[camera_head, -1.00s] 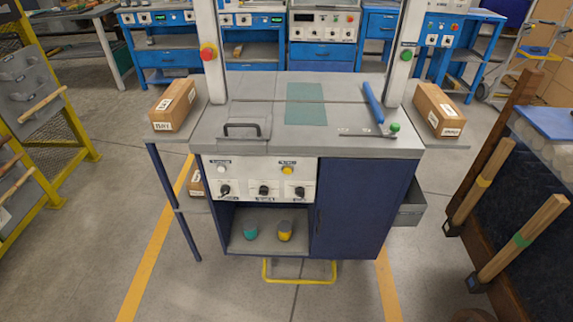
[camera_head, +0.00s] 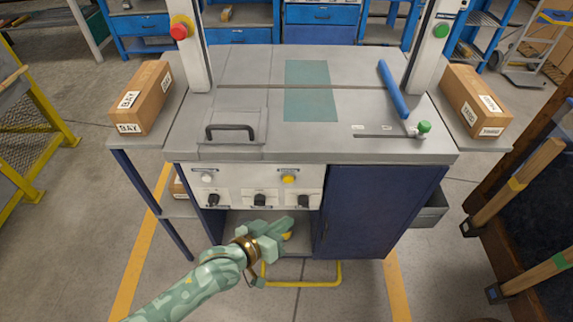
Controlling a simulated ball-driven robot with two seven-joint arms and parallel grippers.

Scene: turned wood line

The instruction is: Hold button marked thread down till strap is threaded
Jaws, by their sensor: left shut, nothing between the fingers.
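The strapping machine's white control panel (camera_head: 233,188) is on the front below the grey top. It carries a white button (camera_head: 207,178) at left and a yellow button (camera_head: 289,179) at right. Their labels are too small to read, so I cannot tell which says thread. Three black knobs, including the middle one (camera_head: 260,199), sit below. My left gripper (camera_head: 287,229) is shut and empty, below the panel and in front of the open shelf, apart from both buttons. I see no strap in the slot (camera_head: 300,87) across the top. My right gripper is out of view.
Cardboard boxes stand on the left (camera_head: 144,98) and right (camera_head: 474,101) side wings. A black handle (camera_head: 230,128) and a blue bar (camera_head: 392,88) are on the top. A red stop button (camera_head: 180,30) is on the left post. A yellow pedal bar (camera_head: 303,283) is below.

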